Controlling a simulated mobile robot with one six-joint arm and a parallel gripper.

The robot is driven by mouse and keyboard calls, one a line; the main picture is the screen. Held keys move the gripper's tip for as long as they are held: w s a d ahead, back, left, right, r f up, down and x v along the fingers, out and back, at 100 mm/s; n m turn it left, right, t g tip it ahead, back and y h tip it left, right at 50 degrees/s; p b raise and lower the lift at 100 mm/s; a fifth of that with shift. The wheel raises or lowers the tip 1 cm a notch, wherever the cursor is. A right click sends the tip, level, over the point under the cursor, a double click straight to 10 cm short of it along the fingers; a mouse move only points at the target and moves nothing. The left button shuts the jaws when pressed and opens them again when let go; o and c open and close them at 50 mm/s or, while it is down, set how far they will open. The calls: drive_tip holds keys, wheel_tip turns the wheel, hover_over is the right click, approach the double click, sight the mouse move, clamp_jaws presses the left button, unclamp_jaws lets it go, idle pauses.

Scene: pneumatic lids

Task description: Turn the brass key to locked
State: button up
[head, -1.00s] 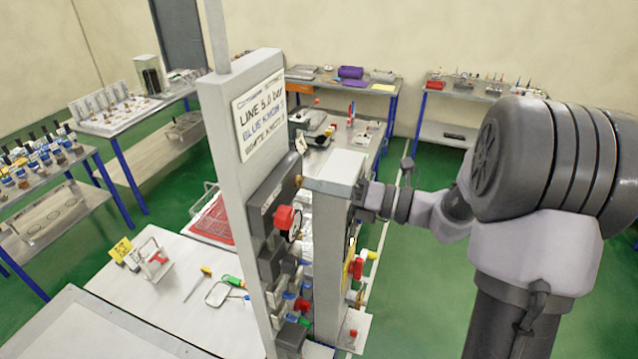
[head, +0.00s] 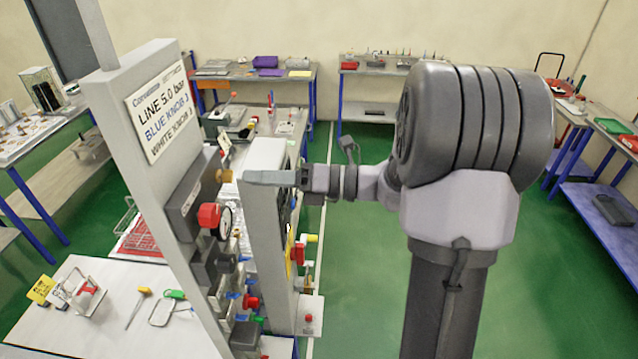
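The brass key (head: 224,175) is a small brass-coloured piece on the right face of a dark grey box (head: 190,205) on the panel post. Its turn position is too small to read. My gripper (head: 242,178) points left, with its fingers level and their tips just right of the key. I cannot tell whether the tips touch it. The fingers show edge-on as one grey bar, so the gap between them is hidden.
A grey panel (head: 135,70) carries a sign (head: 158,110) about line pressure. A red knob with a gauge (head: 209,215) sits below the key. A second grey post (head: 265,240) stands below my fingers, close by. Green floor (head: 355,270) is clear to the right.

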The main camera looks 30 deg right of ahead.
drive_tip(key=b+v, duration=0.3)
drive_tip(key=v, duration=1)
drive_tip(key=shift+s+d, duration=0.25)
